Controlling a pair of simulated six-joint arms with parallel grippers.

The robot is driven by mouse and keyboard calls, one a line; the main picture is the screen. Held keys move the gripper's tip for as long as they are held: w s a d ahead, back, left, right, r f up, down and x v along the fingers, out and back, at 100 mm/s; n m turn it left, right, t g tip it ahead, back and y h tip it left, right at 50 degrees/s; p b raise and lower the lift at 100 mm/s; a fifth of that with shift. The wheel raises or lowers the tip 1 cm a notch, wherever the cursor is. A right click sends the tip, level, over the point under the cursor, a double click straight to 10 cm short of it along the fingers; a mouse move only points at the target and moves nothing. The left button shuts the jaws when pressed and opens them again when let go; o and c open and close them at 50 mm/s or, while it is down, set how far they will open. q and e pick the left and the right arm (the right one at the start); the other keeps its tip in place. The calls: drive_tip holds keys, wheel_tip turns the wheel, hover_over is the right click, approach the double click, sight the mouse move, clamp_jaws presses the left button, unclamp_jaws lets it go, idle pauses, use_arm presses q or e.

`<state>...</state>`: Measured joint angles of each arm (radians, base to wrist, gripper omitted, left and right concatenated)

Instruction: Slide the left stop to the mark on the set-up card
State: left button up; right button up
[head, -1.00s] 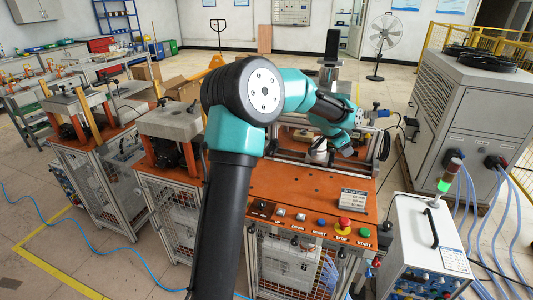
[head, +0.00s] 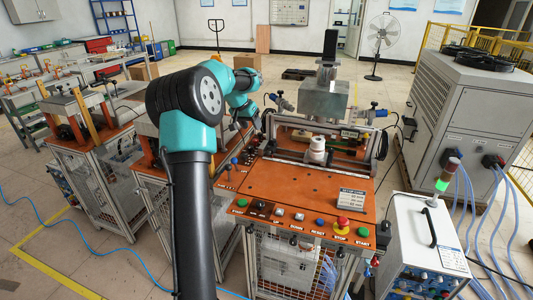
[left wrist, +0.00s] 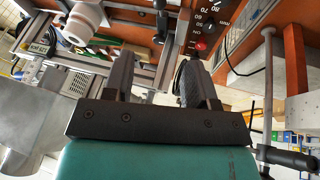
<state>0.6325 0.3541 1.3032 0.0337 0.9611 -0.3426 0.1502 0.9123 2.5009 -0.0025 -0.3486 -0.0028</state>
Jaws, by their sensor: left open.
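The set-up card (head: 353,198) stands on the front right of the orange machine top (head: 290,190); its lettering is too small to read. My left gripper (head: 246,131) is beside the left end of the machine's frame, partly hidden by my arm. In the left wrist view its two fingers (left wrist: 164,78) are spread, with no object visibly clamped between them. Beyond them is a dark panel with a millimetre scale (left wrist: 215,18), with 60, 70 and 80 legible. I cannot pick out the left stop for certain. My right gripper is not in view.
A white stepped cylinder (head: 317,150) stands mid-frame, near a metal block (head: 324,98). Buttons and a red emergency stop (head: 343,222) line the front edge. Small knobs (head: 234,160) sit at the left. The middle of the orange top is clear.

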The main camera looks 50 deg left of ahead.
sight(267, 152)
use_arm(q)
drive_tip(key=x, duration=1.7)
drive_tip(key=shift+w+f, duration=0.1)
drive_tip(key=shift+f, duration=0.1)
clamp_jaws()
